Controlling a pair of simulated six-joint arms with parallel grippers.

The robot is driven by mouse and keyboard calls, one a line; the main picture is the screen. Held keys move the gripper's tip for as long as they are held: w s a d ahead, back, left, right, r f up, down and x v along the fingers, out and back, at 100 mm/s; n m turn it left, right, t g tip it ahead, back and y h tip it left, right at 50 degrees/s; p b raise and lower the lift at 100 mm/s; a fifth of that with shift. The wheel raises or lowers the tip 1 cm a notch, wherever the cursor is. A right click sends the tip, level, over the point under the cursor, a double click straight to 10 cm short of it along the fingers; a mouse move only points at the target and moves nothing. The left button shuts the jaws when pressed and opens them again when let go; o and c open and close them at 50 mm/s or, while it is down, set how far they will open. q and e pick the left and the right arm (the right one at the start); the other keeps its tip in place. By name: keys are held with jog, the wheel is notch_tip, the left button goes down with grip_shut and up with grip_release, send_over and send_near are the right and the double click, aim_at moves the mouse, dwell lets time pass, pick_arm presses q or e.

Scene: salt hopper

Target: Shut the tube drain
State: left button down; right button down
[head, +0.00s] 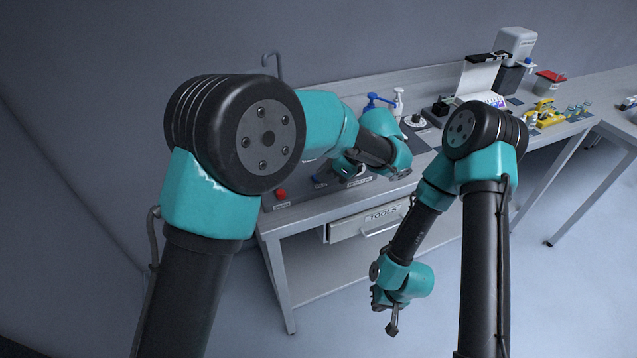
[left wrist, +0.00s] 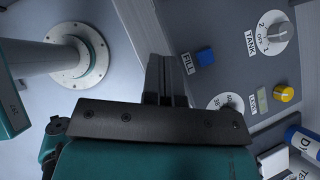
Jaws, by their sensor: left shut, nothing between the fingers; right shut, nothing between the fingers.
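I cannot make out the tube drain in either view. In the left wrist view a grey control panel (left wrist: 236,25) carries a TANK knob (left wrist: 272,32), a blue FILL button (left wrist: 205,57), a partly hidden dial (left wrist: 232,101) and a yellow knob (left wrist: 284,94). My left gripper (left wrist: 166,66) is shut and empty, its fingers left of the FILL button; I cannot tell the gap to the panel. In the head view the left gripper (head: 400,175) is over the bench front, partly hidden by its arm. My right gripper (head: 392,322) is shut and empty, hanging low before the bench.
The bench (head: 300,228) has a TOOLS drawer (head: 370,222) and a red button (head: 281,193) at its left end. Blue (head: 371,101) and white (head: 398,100) pump bottles stand behind my left wrist. A blue-capped bottle (left wrist: 303,142) shows at the left wrist view's right edge. Floor space before the bench is clear.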

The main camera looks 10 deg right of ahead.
pick_arm(q)
jog(key=shift+v, duration=1)
jog(key=shift+a+r, duration=0.1)
jog(key=a+r+h, duration=0.1)
jog(key=h, duration=0.1)
jog(key=w+a+r+g+h, duration=0.1)
jog(key=h, duration=0.1)
jog(key=shift+a+r+n, duration=0.3)
jog(key=shift+a+r, duration=0.05)
jog(key=shift+r, duration=0.05)
